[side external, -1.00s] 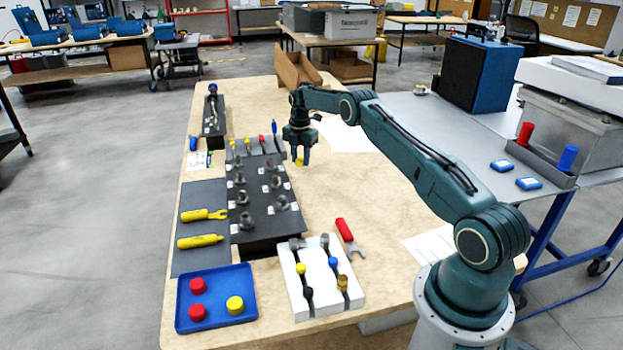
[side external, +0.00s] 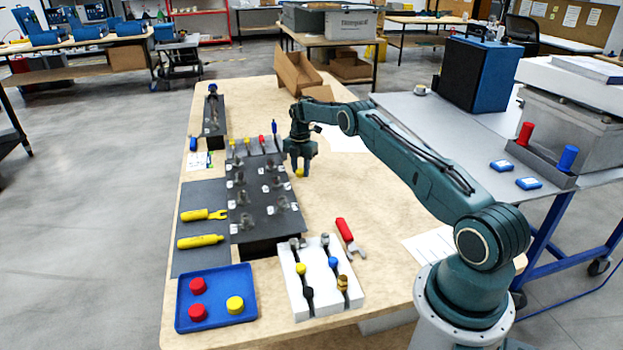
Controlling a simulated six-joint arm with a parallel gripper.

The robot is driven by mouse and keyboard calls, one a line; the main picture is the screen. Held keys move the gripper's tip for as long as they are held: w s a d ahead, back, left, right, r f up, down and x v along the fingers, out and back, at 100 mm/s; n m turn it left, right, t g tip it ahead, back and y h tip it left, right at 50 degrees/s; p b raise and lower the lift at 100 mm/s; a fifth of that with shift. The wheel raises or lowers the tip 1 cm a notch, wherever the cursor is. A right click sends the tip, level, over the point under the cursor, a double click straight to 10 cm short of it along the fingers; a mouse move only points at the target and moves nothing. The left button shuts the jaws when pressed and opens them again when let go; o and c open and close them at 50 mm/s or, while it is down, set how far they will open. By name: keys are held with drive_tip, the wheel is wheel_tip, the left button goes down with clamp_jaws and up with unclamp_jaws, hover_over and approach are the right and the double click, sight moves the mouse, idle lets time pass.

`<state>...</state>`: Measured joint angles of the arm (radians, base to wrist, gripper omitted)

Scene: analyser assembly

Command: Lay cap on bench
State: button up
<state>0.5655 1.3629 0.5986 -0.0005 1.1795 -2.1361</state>
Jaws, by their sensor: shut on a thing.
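My gripper (side external: 301,168) points down over the wooden bench (side external: 365,230), just right of the dark fixture block. It is shut on a small yellow cap (side external: 301,173), which shows between and below the fingertips. The cap is at or close above the bench top; I cannot tell if it touches. The fingers hide part of it.
The dark block (side external: 263,234) with several metal fittings stands left of my gripper. A blue tray (side external: 215,318) with red and yellow caps, a white rack (side external: 322,302) and a red-handled wrench (side external: 345,231) lie nearer. The bench right of my gripper is clear.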

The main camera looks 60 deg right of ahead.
sight(301, 171)
drive_tip(key=o, duration=1)
drive_tip(key=shift+f, duration=0.1)
drive_tip(key=shift+o, duration=0.2)
wheel_tip(301, 171, up, 12)
drive_tip(key=shift+r, duration=0.2)
